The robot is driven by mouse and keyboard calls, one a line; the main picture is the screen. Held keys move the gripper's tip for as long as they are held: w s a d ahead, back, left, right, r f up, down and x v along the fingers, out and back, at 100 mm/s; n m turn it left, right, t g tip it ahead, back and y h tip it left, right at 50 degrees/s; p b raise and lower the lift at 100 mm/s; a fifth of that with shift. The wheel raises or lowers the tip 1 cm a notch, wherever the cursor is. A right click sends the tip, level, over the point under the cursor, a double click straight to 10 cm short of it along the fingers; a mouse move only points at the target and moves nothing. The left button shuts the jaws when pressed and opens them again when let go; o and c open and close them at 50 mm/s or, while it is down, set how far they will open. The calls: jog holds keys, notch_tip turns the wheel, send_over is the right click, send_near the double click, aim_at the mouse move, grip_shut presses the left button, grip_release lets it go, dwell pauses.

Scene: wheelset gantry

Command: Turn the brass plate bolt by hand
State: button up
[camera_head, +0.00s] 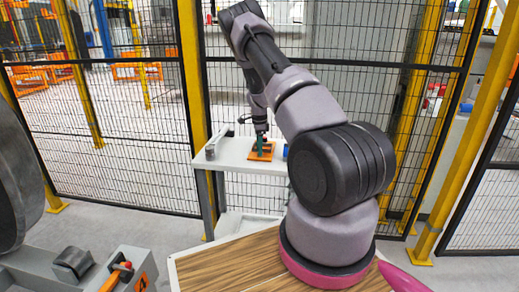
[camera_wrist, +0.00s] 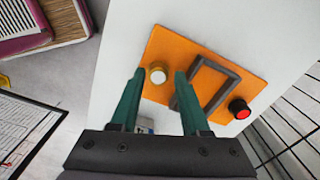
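A small round bolt (camera_wrist: 157,73) with a pale top and brass-coloured side stands on an orange plate (camera_wrist: 165,42) in the wrist view. The plate also shows on the table in the head view (camera_head: 268,156). My gripper (camera_wrist: 160,74) is open, its two green fingers apart and empty. In the wrist picture the bolt appears between the fingertips, nearer the left one. I cannot tell whether the tips are level with it or above it. In the head view my gripper (camera_head: 261,140) is over the plate, and the bolt is not distinguishable there.
The pale table (camera_head: 232,154) stands before a mesh fence (camera_head: 130,130) with yellow posts. A grey block (camera_head: 211,150) lies at the table's left.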

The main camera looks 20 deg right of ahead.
notch_tip(320, 180, up, 11)
dwell(0.6)
jog(key=shift+f, duration=0.1)
jog(key=s+a+r+n+t+y, duration=0.15)
jog(key=s+a+r+n, duration=0.45)
jog(key=r, duration=0.6)
jog(key=s+a+r+n+t+y, duration=0.15)
jog(key=s+a+r, duration=0.25)
jog(key=s+r, duration=0.6)
jog(key=s+a+r+n+t, duration=0.1)
jog(key=s+a+r+n, duration=0.1)
jog(key=s, duration=0.5)
jog(key=s+a+r+n+t, duration=0.1)
jog(key=s+a+r+n, duration=0.2)
jog(key=s, duration=0.4)
jog(key=s+a+r+n+t+h, duration=0.1)
jog(key=s+a+r+n+t, duration=0.1)
jog(key=s, duration=0.5)
notch_tip(320, 180, up, 2)
jog(key=shift+s+a+r+n, duration=0.15)
jog(key=shift+s+a+n, duration=0.15)
jog(key=shift+a+n, duration=0.7)
